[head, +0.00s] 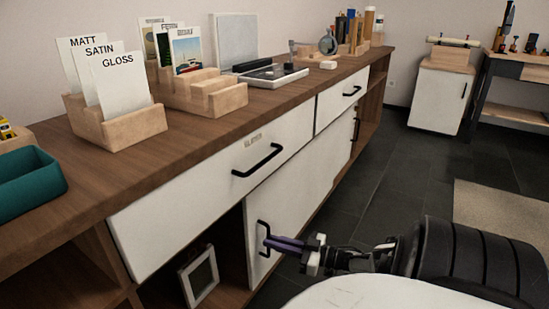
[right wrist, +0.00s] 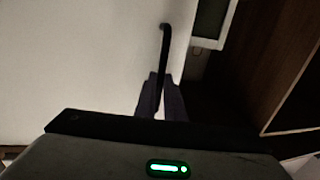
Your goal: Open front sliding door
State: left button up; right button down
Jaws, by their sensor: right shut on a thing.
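The white front sliding door (head: 292,208) is in the lower part of the wooden sideboard, with an open compartment to its left. Its black vertical bar handle (head: 262,226) is near the door's left edge. My right gripper (head: 270,243) reaches in from the right, and its purple fingers are shut on the handle. In the right wrist view the door (right wrist: 80,60) fills the left side, and the handle (right wrist: 166,45) runs down between the fingers (right wrist: 162,100). The fingers hide part of the handle. My left gripper is not in view.
A small framed picture (head: 186,280) stands in the open compartment (head: 230,255). White drawers with black handles (head: 258,160) are above the door. Card holders (head: 118,128) and a teal tray (head: 28,190) stand on the top. Dark floor (head: 400,180) is free to the right.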

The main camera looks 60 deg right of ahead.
jog(key=shift+w, duration=0.2)
jog(key=c, duration=1.8)
grip_release()
jog(key=shift+a, duration=0.1)
jog(key=shift+c, duration=0.2)
jog(key=shift+s, duration=0.1)
jog(key=s+d, duration=0.1)
jog(key=s, duration=0.9)
jog(key=shift+d, duration=0.25)
